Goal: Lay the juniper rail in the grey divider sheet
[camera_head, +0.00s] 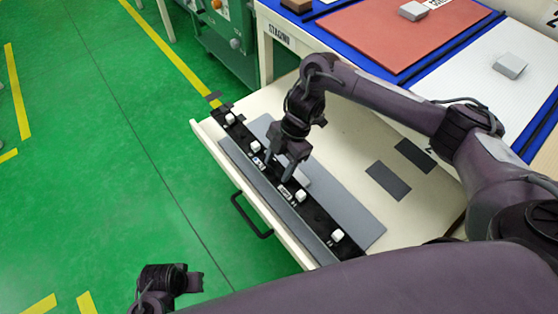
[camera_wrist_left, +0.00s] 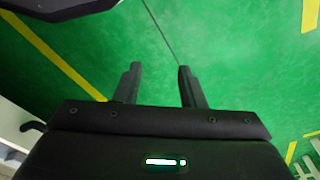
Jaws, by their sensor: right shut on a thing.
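The juniper rail looks like the long black strip (camera_head: 319,217) with several small white clips and printed labels. It runs diagonally over the grey divider sheet (camera_head: 352,213) in the open drawer, and its far end reaches past the sheet. I cannot tell whether it touches the sheet or is held just above it. My right gripper (camera_head: 278,171) is shut on the rail near its middle, pointing down. A pale grey block (camera_head: 303,178) shows beside it, partly hidden. My left gripper (camera_wrist_left: 158,85) is open and empty above the green floor; its wrist shows at the head view's bottom left.
The cream drawer (camera_head: 205,130) has a dark handle (camera_head: 252,217) on its front. Two dark patches (camera_head: 388,180) lie on its right part. Behind are a red sheet (camera_head: 375,35) and a white sheet (camera_head: 480,75), each with a grey block. The floor at left is clear.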

